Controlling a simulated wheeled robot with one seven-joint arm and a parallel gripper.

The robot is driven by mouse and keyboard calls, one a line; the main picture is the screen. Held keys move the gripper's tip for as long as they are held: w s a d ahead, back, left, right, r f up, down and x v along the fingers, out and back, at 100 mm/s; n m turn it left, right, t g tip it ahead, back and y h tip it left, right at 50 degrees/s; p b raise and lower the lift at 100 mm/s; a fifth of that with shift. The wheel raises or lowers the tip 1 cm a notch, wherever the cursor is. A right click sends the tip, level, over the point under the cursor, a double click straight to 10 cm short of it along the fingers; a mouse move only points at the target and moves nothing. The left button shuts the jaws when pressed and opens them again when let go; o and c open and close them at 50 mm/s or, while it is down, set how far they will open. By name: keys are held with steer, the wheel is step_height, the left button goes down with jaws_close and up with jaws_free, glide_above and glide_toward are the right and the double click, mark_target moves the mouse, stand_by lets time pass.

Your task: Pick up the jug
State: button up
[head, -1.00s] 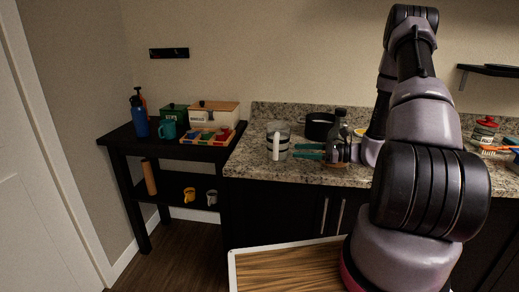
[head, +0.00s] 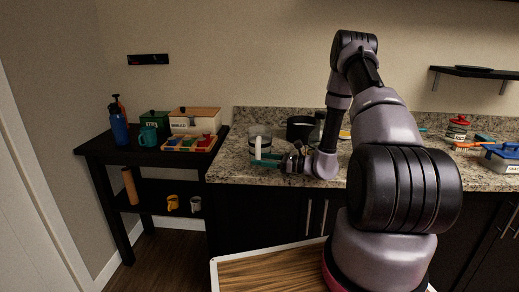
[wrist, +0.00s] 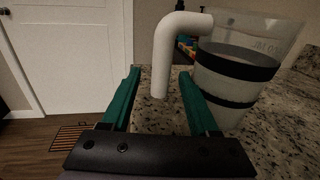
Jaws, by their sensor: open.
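The jug (head: 266,137) is a clear, upright vessel with dark bands and a thick white handle, standing on the left end of the granite counter. In the wrist view the jug (wrist: 235,75) fills the upper right, its handle (wrist: 165,65) pointing left. My gripper (head: 258,160) has teal fingers and is beside the jug's front in the head view. In the wrist view my gripper (wrist: 160,80) is open, with the hanging part of the handle appearing between the fingertips and the right finger overlapping the jug body. I cannot tell whether either finger touches.
The counter front (head: 222,176) is clear.

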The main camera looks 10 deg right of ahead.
steer(key=shift+x, duration=0.75)
jaws_close()
stand_by(0.9)
